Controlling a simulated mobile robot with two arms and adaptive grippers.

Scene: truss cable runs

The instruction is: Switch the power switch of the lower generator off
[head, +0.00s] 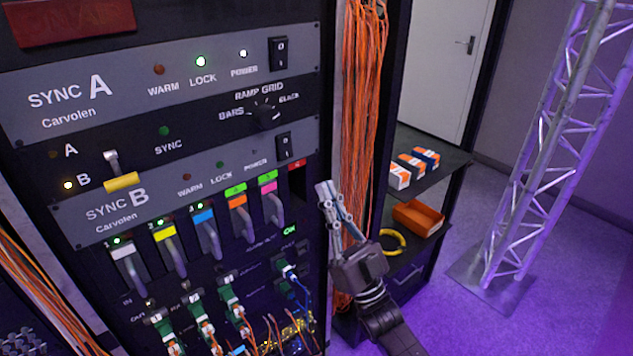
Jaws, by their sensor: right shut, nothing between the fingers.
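The lower generator, labelled SYNC B (75,228), is a grey panel in the rack. Its dark rocker power switch (284,146) sits at its upper right end; I cannot tell for sure which side is pressed in. The POWER lamp (254,151) beside it looks dark, as do its WARM and LOCK lamps. The upper generator, SYNC A (60,122), has lit LOCK and POWER lamps and its own switch (278,53). My right gripper (323,188) is shut and empty, below and right of the lower switch, apart from it. My left gripper is not in view.
Orange cables (362,100) hang along the rack's right side, close to my right gripper. Coloured levers (206,236) and plugged cables sit below SYNC B. A shelf (437,157) with small boxes and a truss tower (545,150) stand at right; purple floor there is clear.

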